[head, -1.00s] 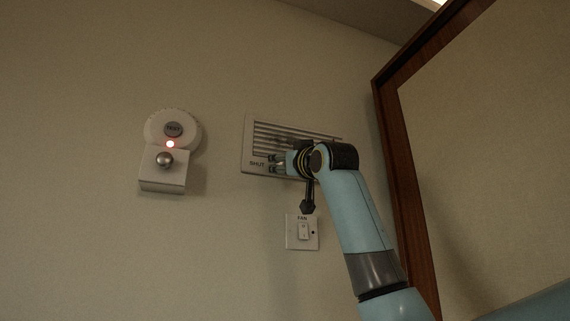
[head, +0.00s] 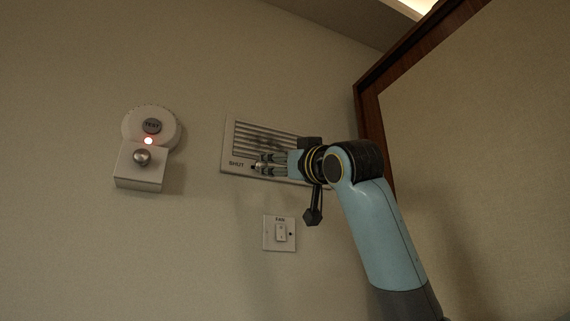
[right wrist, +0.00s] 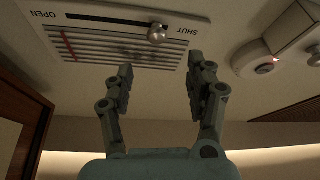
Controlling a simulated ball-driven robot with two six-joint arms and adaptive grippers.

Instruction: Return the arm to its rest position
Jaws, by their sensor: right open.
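My right gripper (head: 258,163) is in front of the wall vent (head: 236,128), its fingers pointing left across the louvres in the head view. In the right wrist view, its two fingers (right wrist: 160,72) stand apart with nothing between them. The vent (right wrist: 95,28) shows upside down beyond the fingertips there. Its slider knob (right wrist: 157,34) sits close to the SHUT mark, far from OPEN, and looks apart from the fingers. In the head view the gripper and wrist cover the vent's lower right part. My left gripper is in neither view.
A fan switch plate (head: 280,233) is on the wall below the vent. A white wall unit (head: 140,168) with a TEST button, a glowing red light and a round knob is at left. A wood-framed panel (head: 368,110) stands close at right. The wall between is bare.

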